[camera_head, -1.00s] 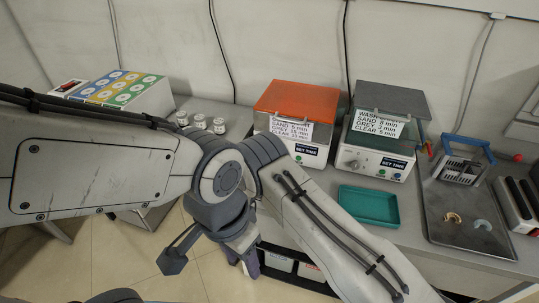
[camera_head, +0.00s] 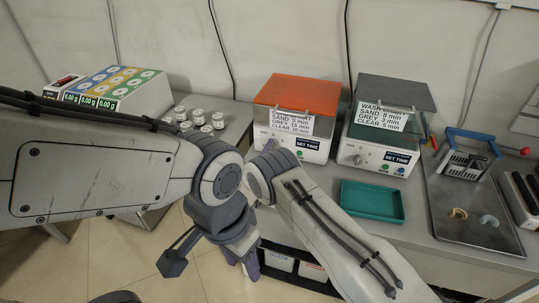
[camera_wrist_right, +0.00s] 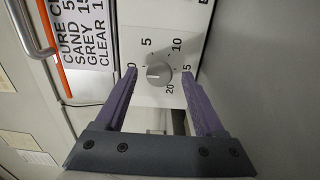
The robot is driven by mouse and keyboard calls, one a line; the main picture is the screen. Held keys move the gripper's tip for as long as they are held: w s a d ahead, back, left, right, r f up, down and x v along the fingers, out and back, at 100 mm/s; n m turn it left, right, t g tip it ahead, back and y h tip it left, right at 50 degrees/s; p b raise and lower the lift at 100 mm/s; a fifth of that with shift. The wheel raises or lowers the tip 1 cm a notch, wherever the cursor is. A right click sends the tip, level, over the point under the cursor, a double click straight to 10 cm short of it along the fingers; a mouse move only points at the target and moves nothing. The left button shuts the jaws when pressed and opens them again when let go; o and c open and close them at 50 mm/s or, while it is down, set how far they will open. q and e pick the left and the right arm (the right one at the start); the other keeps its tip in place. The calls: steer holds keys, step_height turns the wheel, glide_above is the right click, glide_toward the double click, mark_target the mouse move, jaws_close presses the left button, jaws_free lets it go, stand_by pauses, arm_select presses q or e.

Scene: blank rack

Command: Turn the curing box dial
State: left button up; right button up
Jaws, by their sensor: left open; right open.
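The curing box (camera_head: 291,143) is a white unit with an orange lid (camera_head: 299,93) and a label of cure times. In the right wrist view its round grey dial (camera_wrist_right: 159,74) sits on the white front, ringed by numbers from 0 to 20. My right gripper (camera_wrist_right: 159,73) is open, its purple fingers on either side of the dial, with gaps visible. I cannot tell their depth from the panel. My left gripper (camera_head: 241,262) is open and empty, low over the floor.
A wash unit (camera_head: 376,157) with a grey lid stands right of the curing box. A teal tray (camera_head: 372,201) lies in front. A dark tray (camera_head: 480,232) holds two small curved pieces. Several white jars (camera_head: 198,117) stand at left, near a scale box (camera_head: 118,90).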

steer(key=shift+w, duration=0.15)
jaws_close()
steer(key=m+b, duration=0.2)
steer(key=m, duration=0.1)
steer(key=shift+f+b, duration=0.15)
steer(key=shift+b, duration=0.25)
steer(key=shift+m+b, duration=1.25)
steer(key=shift+m, duration=0.65)
